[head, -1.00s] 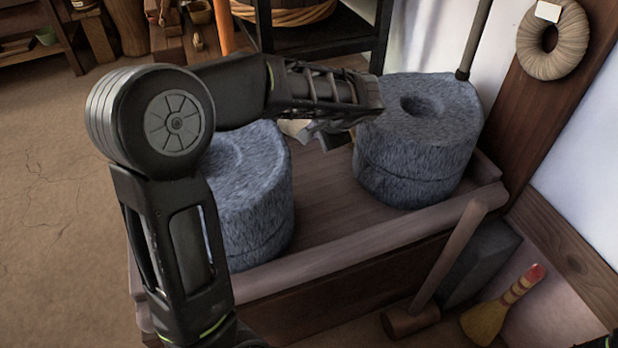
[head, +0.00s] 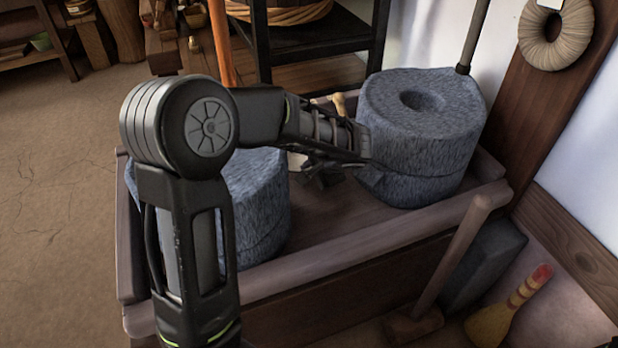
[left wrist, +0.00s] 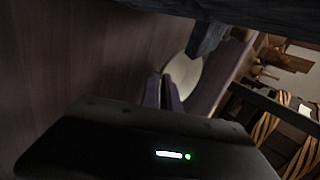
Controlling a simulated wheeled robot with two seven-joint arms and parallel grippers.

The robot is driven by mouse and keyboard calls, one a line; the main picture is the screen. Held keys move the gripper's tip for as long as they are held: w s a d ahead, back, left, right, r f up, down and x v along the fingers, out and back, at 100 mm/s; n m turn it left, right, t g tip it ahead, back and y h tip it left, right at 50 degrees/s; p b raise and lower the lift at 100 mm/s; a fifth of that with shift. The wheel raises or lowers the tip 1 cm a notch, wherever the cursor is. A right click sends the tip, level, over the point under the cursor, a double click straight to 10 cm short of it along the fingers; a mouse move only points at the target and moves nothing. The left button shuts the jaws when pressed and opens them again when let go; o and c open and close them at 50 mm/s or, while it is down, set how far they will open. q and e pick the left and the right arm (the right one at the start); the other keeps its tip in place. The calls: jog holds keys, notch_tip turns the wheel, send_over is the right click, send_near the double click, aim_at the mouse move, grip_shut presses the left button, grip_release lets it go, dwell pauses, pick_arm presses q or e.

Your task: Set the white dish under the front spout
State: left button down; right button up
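The white dish (head: 297,162) shows only as a pale sliver behind my left arm in the head view. In the left wrist view the dish (left wrist: 184,74) is clearer, with its rim at my fingertips. My left gripper (head: 325,177) is over the wooden trough, left of the right-hand stone quern (head: 420,130). Its fingers (left wrist: 163,92) are close together and appear shut on the dish rim. A grey block (left wrist: 207,38), which looks like a spout, juts out beside the dish. The left-hand quern (head: 262,205) is partly hidden by my arm. My right gripper is not in view.
The trough rim (head: 370,242) runs around both querns, with bare boards between them. A mallet (head: 450,265) leans on its front, and a brush (head: 508,308) stands at the lower right. A black rack (head: 318,45) stands behind.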

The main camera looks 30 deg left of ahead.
pick_arm(q)
jog(key=shift+f, duration=1.3)
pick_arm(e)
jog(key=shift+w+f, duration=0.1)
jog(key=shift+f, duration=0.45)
pick_arm(q)
jog(key=shift+b, duration=0.3)
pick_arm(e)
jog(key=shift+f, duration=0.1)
pick_arm(q)
jog(key=shift+f, duration=0.2)
jog(key=c, duration=1.9)
grip_release()
jog(key=shift+r, duration=0.1)
jog(key=shift+r, duration=0.1)
